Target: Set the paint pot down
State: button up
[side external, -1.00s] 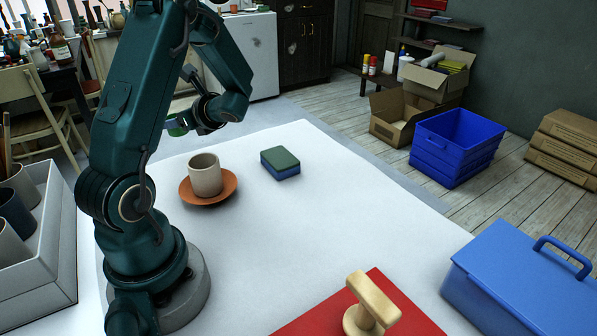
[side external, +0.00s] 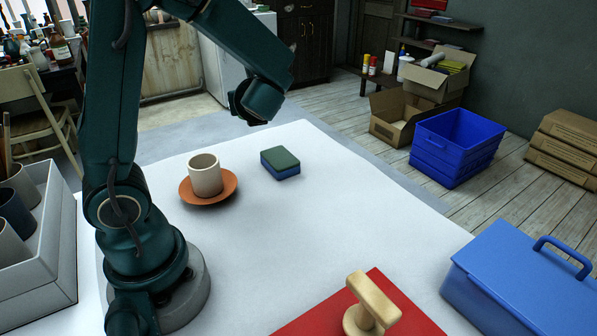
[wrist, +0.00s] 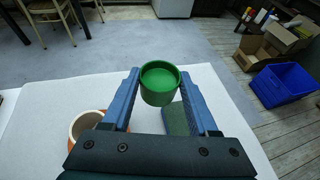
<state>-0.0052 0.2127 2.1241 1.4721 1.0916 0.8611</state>
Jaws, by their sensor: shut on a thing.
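A green paint pot (wrist: 160,90) is held between the two blue fingers of my gripper (wrist: 160,78) in the wrist view. Its round open top faces the camera. In the side external view the fingers and pot are hidden behind my arm. Below, on the white tabletop (side external: 330,220), a cream cup (side external: 206,178) stands on an orange saucer (side external: 222,199). A green and blue sponge block (side external: 280,163) lies right of it. In the wrist view the cup (wrist: 82,126) is left of the pot and the sponge block (wrist: 176,122) is just below it, partly hidden by a finger.
A red mat (side external: 300,322) with a wooden-handled tool (side external: 371,303) lies at the front. A blue toolbox (side external: 520,285) stands at right. A grey tray (side external: 50,255) with several pots stands at left. The middle of the tabletop is clear. A blue crate (side external: 456,165) is on the floor.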

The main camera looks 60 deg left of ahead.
jog(key=w+d+r+m+t+h, duration=0.2)
jog(key=d+m+t+h, duration=0.35)
jog(key=d, duration=1.15)
jog(key=s+f+n+g+y, duration=0.6)
jog(key=s+f+n+g, duration=0.2)
jog(key=s+n+g, duration=0.45)
jog(key=s+d+f+n+g+h, duration=0.2)
jog(key=d+n+g+h, duration=0.6)
jog(key=n+g+h, duration=0.5)
jog(key=w+d+r+n+t+h, duration=0.2)
jog(key=w+n+t+h, duration=0.75)
jog(key=n+h, duration=0.3)
jog(key=w+a+r+n+t, duration=0.2)
jog(key=w+a+n+t, duration=0.8)
jog(key=t, duration=0.1)
jog(key=shift+g+h, duration=0.25)
jog(key=shift+h, duration=0.15)
jog(key=x, duration=0.4)
jog(key=f+x, duration=0.1)
jog(key=x, duration=0.3)
jog(key=a+f+x, duration=0.1)
jog(key=x, duration=0.3)
jog(key=shift+d+f, duration=0.25)
jog(key=shift+d, duration=0.15)
jog(key=shift+d+f, duration=0.1)
jog(key=shift+f, duration=2)
